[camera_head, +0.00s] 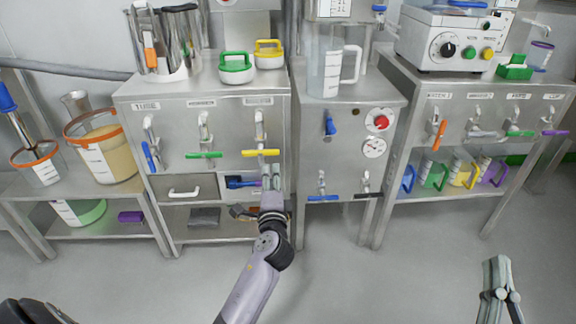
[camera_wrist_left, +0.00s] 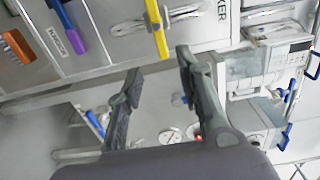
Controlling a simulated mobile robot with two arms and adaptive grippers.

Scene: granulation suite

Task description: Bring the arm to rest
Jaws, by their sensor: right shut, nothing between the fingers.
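My left arm reaches up the middle of the head view. Its left gripper (camera_head: 271,172) is at the front of the left cabinet (camera_head: 220,110), just below a yellow handle (camera_head: 261,152). In the left wrist view the left gripper (camera_wrist_left: 160,66) has its fingers spread apart with nothing held between them. The yellow handle (camera_wrist_left: 157,28) appears just beyond the fingertips there; I cannot tell whether they touch it. My right gripper (camera_head: 498,264) is at the lower right of the head view, over bare floor, shut and empty.
An open drawer space with a blue tool (camera_head: 240,182) is beside the left gripper. A middle cabinet (camera_head: 345,100) with gauges and a right cabinet (camera_head: 475,85) with coloured handles stand to the right. The grey floor (camera_head: 390,285) in front is clear.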

